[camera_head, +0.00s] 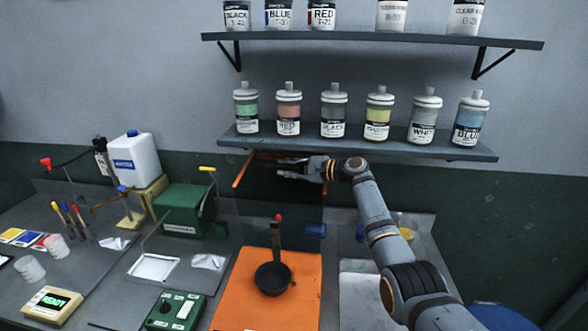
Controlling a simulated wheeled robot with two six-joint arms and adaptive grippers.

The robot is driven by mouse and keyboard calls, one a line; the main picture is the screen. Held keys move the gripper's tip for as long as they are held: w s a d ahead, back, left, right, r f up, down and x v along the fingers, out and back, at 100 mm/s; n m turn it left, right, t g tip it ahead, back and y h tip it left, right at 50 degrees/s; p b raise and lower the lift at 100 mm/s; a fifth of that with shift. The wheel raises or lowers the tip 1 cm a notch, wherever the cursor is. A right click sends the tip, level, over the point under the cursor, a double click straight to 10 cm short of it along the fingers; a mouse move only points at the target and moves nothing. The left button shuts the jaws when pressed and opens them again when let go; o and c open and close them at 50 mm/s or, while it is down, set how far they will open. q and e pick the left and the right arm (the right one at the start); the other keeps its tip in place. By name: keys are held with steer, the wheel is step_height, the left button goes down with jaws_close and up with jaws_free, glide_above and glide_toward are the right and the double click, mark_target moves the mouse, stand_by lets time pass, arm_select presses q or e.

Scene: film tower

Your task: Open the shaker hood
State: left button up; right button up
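The shaker appears to be the orange unit (252,312) at the lower middle, with a black round pan-like holder (272,278) and a red-tipped upright on it. Behind it, under the lower shelf, is a dark panel with orange edges (243,169), which looks like the raised hood; its exact outline is hard to make out. My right gripper (284,167) is in front of this panel, fingers pointing left and spread apart, with nothing seen between them. Whether it touches the panel I cannot tell. My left gripper is out of view.
The lower shelf (370,143) with several labelled bottles is just above my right gripper. A green box (184,208), a white jug (134,158) and a green control box (175,310) stand on the left. A small unit reads READY (52,303).

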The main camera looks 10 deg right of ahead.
steer(key=v, duration=1.1)
steer(key=shift+s+d, duration=0.2)
steer(key=shift+d, duration=0.1)
